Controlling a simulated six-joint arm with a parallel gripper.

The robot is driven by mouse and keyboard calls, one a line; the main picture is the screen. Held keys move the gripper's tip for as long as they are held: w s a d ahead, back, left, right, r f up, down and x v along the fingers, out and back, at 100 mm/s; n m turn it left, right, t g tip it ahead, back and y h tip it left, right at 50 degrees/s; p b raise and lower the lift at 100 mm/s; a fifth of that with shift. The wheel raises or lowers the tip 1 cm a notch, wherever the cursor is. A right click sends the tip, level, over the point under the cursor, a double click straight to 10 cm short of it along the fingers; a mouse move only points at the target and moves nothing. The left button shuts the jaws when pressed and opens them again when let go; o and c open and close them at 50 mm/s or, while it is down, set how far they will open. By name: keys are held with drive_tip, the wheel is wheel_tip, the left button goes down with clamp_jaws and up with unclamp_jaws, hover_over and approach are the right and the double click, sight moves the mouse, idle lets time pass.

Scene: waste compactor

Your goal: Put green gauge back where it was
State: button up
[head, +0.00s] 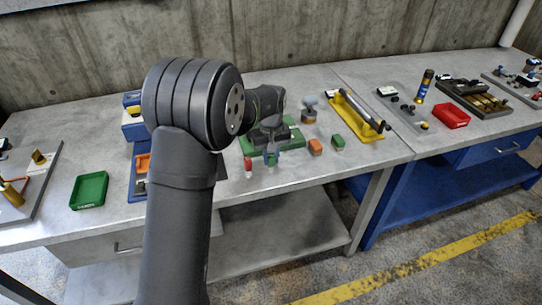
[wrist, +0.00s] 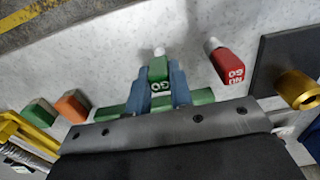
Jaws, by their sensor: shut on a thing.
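In the wrist view, the green gauge (wrist: 158,69) has a white "GO" label and a pale tip, and sits between the two blue fingers of my gripper (wrist: 159,82). My gripper is shut on it. In the head view, my gripper (head: 271,156) is at the front of the green fixture (head: 291,136), and the gauge is too small to make out well. A red gauge (wrist: 225,62) marked "NO GO" lies on the bench beside the green one; it also shows in the head view (head: 248,170). Whether the green gauge touches the bench cannot be told.
An orange block (head: 315,147) and a green block (head: 338,141) stand right of my gripper. A yellow fixture (head: 357,118) lies beyond them. A green tray (head: 89,189) is at the left, a red tray (head: 451,116) on the right bench. The bench front is mostly clear.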

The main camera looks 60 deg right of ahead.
sight(271, 155)
drive_tip(key=o, duration=0.9)
wheel_tip(271, 155, up, 12)
drive_tip(key=shift+r, duration=0.1)
wheel_tip(271, 155, down, 12)
drive_tip(key=shift+f, duration=0.15)
drive_tip(key=shift+r, duration=2)
